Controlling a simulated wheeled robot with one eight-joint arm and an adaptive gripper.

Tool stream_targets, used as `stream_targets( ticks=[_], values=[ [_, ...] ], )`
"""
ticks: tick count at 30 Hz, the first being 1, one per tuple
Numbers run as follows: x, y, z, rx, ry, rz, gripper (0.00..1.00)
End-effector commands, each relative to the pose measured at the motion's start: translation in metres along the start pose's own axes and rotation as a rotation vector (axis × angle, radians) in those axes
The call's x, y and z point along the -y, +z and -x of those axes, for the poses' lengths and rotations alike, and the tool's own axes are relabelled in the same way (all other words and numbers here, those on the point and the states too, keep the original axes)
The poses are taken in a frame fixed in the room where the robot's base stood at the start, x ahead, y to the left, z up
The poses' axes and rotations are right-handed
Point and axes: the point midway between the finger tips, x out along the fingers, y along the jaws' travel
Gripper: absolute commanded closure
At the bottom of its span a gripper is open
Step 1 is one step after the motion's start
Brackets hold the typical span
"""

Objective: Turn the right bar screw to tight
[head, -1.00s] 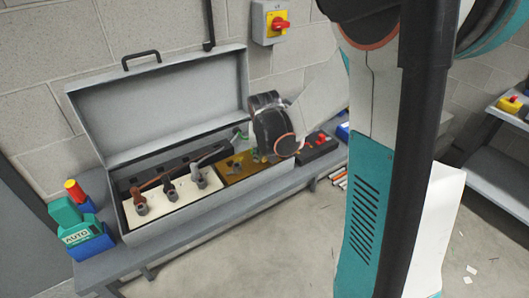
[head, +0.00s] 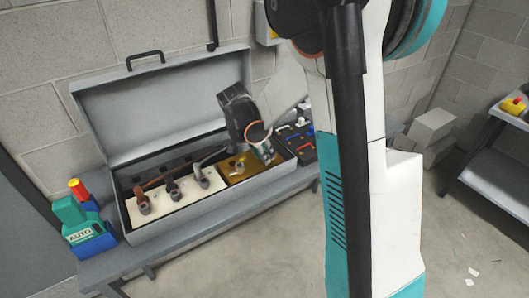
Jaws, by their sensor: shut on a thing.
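An open grey box (head: 182,226) on a bench holds a cream block and, to its right, a brass-coloured bar (head: 236,178). A small grey screw (head: 239,167) stands on the bar left of my gripper. My gripper (head: 268,156) points down at the bar's right end, its fingers shut. The right bar screw is hidden by the fingers at that spot, so its turn position cannot be seen.
The cream block (head: 205,196) carries several grey posts with cable ends. The raised lid (head: 150,110) stands behind. A teal-and-blue device (head: 85,228) sits at the bench's left end. A dark tray with coloured tools (head: 303,146) lies right of the box.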

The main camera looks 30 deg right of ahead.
Motion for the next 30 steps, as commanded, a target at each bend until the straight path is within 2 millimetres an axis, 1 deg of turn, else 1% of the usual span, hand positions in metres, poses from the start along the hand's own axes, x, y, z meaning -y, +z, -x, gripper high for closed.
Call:
stream_targets(
  ticks=[6,12,19,30],
  values=[
    [0.0022,-0.0003,0.0000,0.001,0.051,-0.124,1.00],
    [0.0023,-0.0003,-0.0001,0.001,0.080,-0.194,1.00],
    [0.0026,-0.0004,-0.0002,0.001,0.092,-0.225,1.00],
    [0.0025,-0.0005,-0.0003,0.001,0.093,-0.228,1.00]
  ],
)
